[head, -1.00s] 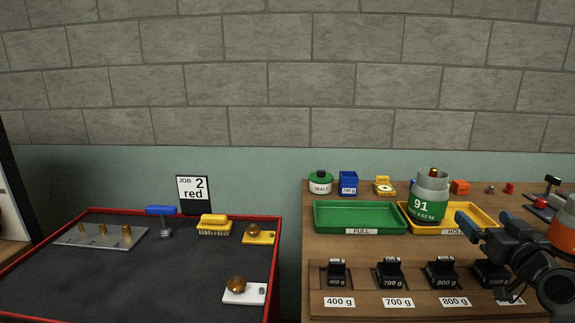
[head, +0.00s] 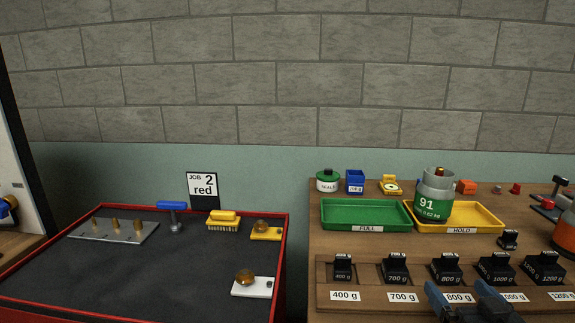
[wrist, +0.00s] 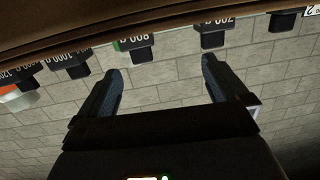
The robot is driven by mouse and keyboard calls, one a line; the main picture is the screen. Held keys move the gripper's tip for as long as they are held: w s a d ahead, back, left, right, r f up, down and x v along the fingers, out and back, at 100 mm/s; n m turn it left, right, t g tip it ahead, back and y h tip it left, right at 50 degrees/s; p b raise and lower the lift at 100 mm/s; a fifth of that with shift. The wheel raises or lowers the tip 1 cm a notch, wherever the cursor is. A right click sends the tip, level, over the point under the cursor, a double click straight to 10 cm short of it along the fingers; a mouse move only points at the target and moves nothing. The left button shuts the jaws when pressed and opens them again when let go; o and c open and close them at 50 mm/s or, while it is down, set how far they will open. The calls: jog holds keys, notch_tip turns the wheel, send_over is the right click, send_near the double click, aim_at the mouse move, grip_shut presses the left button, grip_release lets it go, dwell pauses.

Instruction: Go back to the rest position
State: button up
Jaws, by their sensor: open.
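My gripper (head: 462,292) shows at the bottom right of the head view, low in front of the weight rack near the 800 g label. Its two dark blue fingers point up in the picture. In the wrist view my gripper (wrist: 160,75) has its fingers wide apart with nothing between them. The rest of the arm is below the head view.
The weight rack (head: 366,297) holds several black weights behind my gripper. A grey and green canister marked 91 (head: 427,206) stands in the yellow HOLD tray (head: 485,217). The green FULL tray (head: 365,213) is empty. A red-edged dark bench (head: 130,272) is left.

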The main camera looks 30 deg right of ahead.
jog(key=s+a+f+n+y, duration=0.1)
jog(key=s+a+f, duration=0.1)
jog(key=s+a, duration=0.45)
jog(key=s+a+f+n+y, duration=0.1)
jog(key=s+a+f+y, duration=0.15)
jog(key=a, duration=0.65)
jog(key=s+a+r+n+y, duration=0.1)
jog(key=s+a+r+y, duration=0.1)
jog(key=s+a, duration=0.4)
jog(key=s+a+r+n+y, duration=0.2)
jog(key=s+a, duration=0.3)
jog(key=s, duration=0.4)
jog(key=shift+s+a+r+n, duration=0.2)
jog(key=shift+a+r+n, duration=0.15)
jog(key=shift+r, duration=0.1)
